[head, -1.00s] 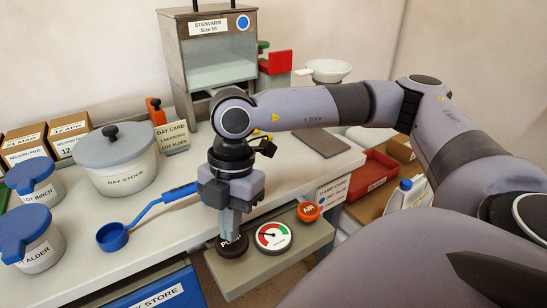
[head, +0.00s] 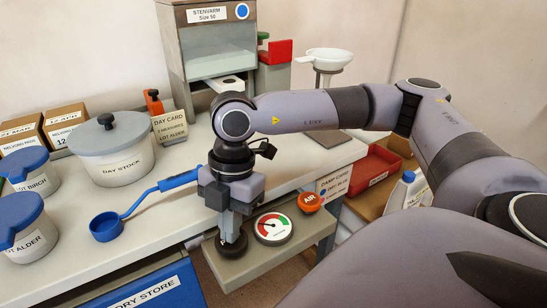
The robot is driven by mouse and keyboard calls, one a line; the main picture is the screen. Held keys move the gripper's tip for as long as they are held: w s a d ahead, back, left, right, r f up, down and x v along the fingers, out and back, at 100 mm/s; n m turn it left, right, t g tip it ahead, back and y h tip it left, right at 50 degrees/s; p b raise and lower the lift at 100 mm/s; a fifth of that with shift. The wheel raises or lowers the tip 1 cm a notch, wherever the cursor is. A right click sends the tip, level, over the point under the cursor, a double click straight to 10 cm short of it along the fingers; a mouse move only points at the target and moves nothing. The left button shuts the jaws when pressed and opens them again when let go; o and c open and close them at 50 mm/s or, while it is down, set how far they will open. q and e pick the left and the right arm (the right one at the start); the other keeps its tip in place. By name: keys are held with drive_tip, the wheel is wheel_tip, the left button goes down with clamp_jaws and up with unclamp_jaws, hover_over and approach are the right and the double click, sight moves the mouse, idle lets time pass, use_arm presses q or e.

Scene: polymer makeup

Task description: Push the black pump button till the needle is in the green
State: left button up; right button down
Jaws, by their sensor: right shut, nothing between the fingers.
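The black pump button (head: 231,250) sits on the grey ledge at the table's front, partly hidden under my right gripper (head: 231,238). My right gripper is shut and empty, pointing down, with its fingertips at the top of the button; they look to be touching it. The round white gauge (head: 272,229), with red and green zones, lies just right of the button. Its needle looks to point left, but it is too small to tell exactly which zone it is in. My left gripper is not in view.
An orange AIR knob (head: 309,203) sits right of the gauge. A blue scoop (head: 107,227) and the Day Stock pot (head: 116,165) stand on the table to the left. A glass-fronted cabinet (head: 212,57) is behind. Red bin (head: 372,172) at right.

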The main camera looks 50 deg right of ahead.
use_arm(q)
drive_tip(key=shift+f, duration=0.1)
use_arm(e)
drive_tip(key=shift+f, duration=0.1)
drive_tip(key=shift+r+p, duration=1.35)
drive_tip(key=shift+r, duration=0.4)
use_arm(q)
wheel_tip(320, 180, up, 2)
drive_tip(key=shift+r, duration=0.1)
